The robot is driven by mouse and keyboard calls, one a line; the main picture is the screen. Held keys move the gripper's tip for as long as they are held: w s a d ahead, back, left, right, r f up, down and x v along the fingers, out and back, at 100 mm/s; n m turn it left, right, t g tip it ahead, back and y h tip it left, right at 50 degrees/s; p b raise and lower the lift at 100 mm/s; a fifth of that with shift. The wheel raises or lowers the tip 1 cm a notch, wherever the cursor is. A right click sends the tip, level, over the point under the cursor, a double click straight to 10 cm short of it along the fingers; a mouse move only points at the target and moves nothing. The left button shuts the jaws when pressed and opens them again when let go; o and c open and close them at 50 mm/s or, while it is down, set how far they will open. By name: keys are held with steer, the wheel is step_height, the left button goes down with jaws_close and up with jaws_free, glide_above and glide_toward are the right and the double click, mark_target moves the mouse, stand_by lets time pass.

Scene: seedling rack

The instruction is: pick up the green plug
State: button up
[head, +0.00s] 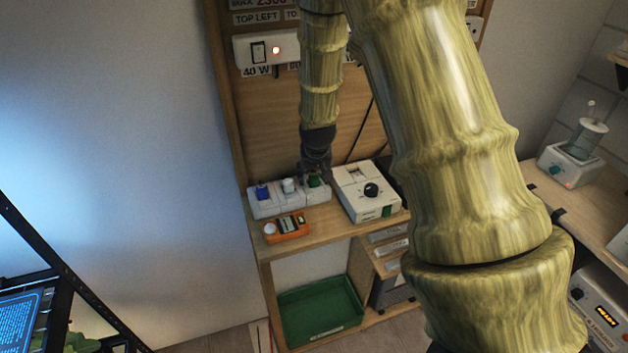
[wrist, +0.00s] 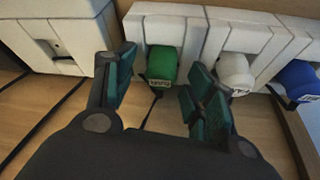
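The green plug (wrist: 162,64) sits in the right-hand socket of a white power strip (head: 262,210) in the head view, where the plug (head: 314,181) is partly hidden by my gripper (head: 315,167). In the wrist view my gripper (wrist: 160,85) is open, with one finger on each side of the green plug and a gap between the plug and the fingers. The right finger is close to the white plug (wrist: 234,73). The blue plug (wrist: 299,78) is farther right in the wrist view.
A white box with a black knob (head: 368,192) stands right of the strip. An orange device (head: 287,228) lies in front of the strip. A green tray (head: 322,312) is on the lower shelf. A wooden back panel (head: 270,120) rises behind the shelf.

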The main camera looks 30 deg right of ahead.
steer(key=c, duration=1)
steer(key=shift+c, duration=0.4)
steer(key=shift+r, duration=0.1)
